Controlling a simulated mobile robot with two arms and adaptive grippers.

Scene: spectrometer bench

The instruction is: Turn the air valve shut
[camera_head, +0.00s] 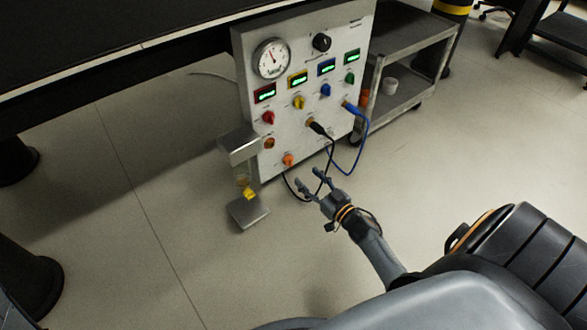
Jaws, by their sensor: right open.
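A pale upright control panel (290,130) stands in the middle of the view. It carries a red knob (268,117), a yellow knob (299,102), a blue knob (325,90) and a green knob (350,78), each below a small lit display. An orange knob (288,159) sits low on the panel. The labels are too small to read, so I cannot tell which knob is the air valve. My right gripper (309,179) is open and empty, in front of the panel's lower part, below and right of the orange knob. My left gripper is out of view.
A round gauge (271,58) and a black dial (321,42) are on the panel top. A black cable (331,150) and blue cable (366,130) hang near my right gripper. A metal holder (248,212) stands left. A grey cart (405,45) is behind right. Floor in front is clear.

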